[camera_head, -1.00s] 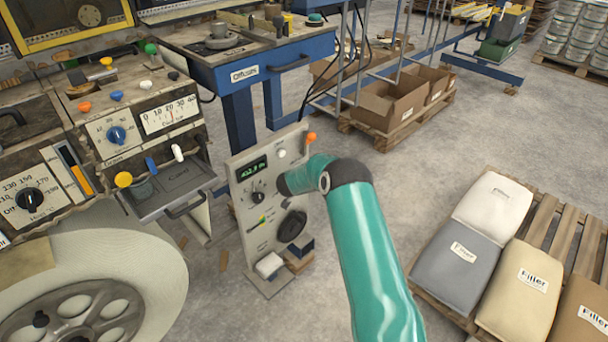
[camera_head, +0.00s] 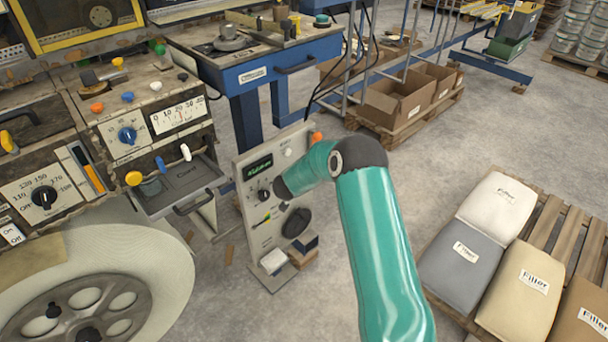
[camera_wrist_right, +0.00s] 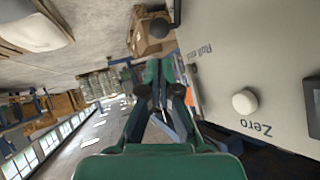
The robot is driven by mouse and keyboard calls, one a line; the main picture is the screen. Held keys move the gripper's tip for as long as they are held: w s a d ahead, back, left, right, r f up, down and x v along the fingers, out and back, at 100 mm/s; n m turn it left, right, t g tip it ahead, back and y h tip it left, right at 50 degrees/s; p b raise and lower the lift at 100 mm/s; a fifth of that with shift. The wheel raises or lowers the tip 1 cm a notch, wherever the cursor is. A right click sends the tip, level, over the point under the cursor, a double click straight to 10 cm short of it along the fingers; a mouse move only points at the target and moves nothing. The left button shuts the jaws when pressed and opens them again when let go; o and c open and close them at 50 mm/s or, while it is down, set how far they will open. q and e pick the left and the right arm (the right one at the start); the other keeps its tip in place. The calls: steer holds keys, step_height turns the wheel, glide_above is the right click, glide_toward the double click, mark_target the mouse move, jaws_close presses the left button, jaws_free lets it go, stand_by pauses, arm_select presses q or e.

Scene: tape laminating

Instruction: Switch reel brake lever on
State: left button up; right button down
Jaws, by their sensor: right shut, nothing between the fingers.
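A large tape reel (camera_head: 150,250) with a spoked hub (camera_head: 88,315) fills the lower left of the head view. No label there names the brake lever, so I cannot tell which handle it is. In the right wrist view my right gripper (camera_wrist_right: 160,92) is shut and empty, beside the panel with a white "Zero" knob (camera_wrist_right: 245,102). My left gripper is out of view.
The machine front (camera_head: 110,190) has dials and coloured knobs, with a drawer (camera_head: 183,195) jutting out. A blue workbench (camera_head: 255,75) stands behind. Filler sacks (camera_head: 495,210) lie on a pallet at right.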

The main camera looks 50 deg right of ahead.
steer(key=v, duration=0.5)
steer(key=shift+a+r, duration=0.2)
steer(key=shift+r, duration=0.1)
steer(key=s+a+f+n+y+p, duration=0.2)
steer(key=a+n+p, duration=0.1)
steer(key=a, duration=0.5)
steer(key=s+a+f+n+t+y+p, duration=0.1)
steer(key=a+f+n+y+p, duration=0.2)
steer(key=a, duration=0.6)
steer(key=s+a+f+n+y+p, duration=0.2)
steer(key=a+n+p, duration=0.15)
steer(key=a, duration=0.45)
steer(key=s+a+f+n+g+y, duration=0.2)
steer(key=s+a+n+g+y, duration=0.3)
steer(key=s+a, duration=1.1)
steer(key=s+y, duration=0.2)
steer(key=s, duration=0.1)
steer(key=shift+s, duration=0.3)
